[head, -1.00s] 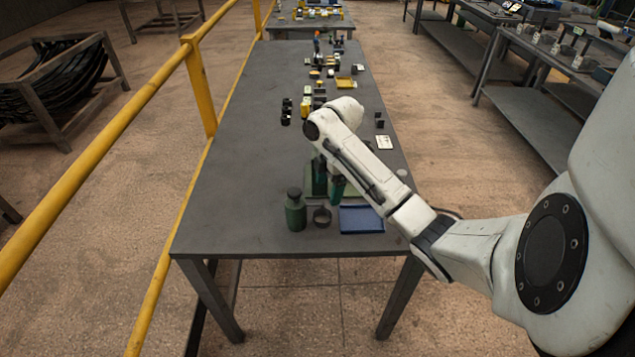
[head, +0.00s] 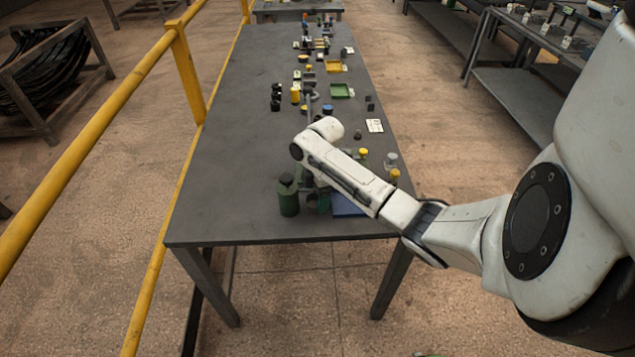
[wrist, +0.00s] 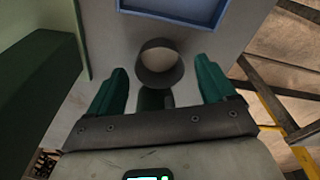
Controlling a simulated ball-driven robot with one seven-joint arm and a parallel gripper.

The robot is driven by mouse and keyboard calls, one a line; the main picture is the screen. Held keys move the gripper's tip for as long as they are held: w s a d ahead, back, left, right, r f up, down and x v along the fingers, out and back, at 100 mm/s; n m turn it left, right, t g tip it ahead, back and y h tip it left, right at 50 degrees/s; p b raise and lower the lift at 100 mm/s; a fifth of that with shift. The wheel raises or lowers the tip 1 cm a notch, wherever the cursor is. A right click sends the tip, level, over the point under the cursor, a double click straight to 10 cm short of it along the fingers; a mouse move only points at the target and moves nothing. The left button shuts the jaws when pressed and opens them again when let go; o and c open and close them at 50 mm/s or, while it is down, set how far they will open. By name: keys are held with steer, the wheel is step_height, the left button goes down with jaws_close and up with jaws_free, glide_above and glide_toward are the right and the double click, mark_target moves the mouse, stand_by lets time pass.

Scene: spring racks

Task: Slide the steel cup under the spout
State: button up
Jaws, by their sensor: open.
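In the wrist view the steel cup (wrist: 160,79) is a dark grey round cup seen from above, with its open mouth facing the camera. My gripper (wrist: 161,66) has its two green fingers spread on either side of the cup, with visible gaps, so it is open and not holding it. In the head view the cup and most of my gripper are hidden behind my forearm. A large dark green body (wrist: 40,85) fills the left of the wrist view. I cannot make out the spout in either view.
A dark green bottle (head: 288,197) stands just left of my wrist. A blue tray (head: 346,206) lies to the right, partly behind my arm. Small yellow-topped items stand beyond my forearm. The left part of the grey table (head: 225,190) is clear; a yellow rail (head: 90,110) runs along its left.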

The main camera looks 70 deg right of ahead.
steer(key=shift+f, duration=0.85)
steer(key=c, duration=1)
steer(key=o, duration=1.1)
steer(key=shift+c, duration=0.2)
step_height(320, 180, up, 11)
steer(key=shift+s+d+b, duration=0.4)
steer(key=shift+f, duration=0.15)
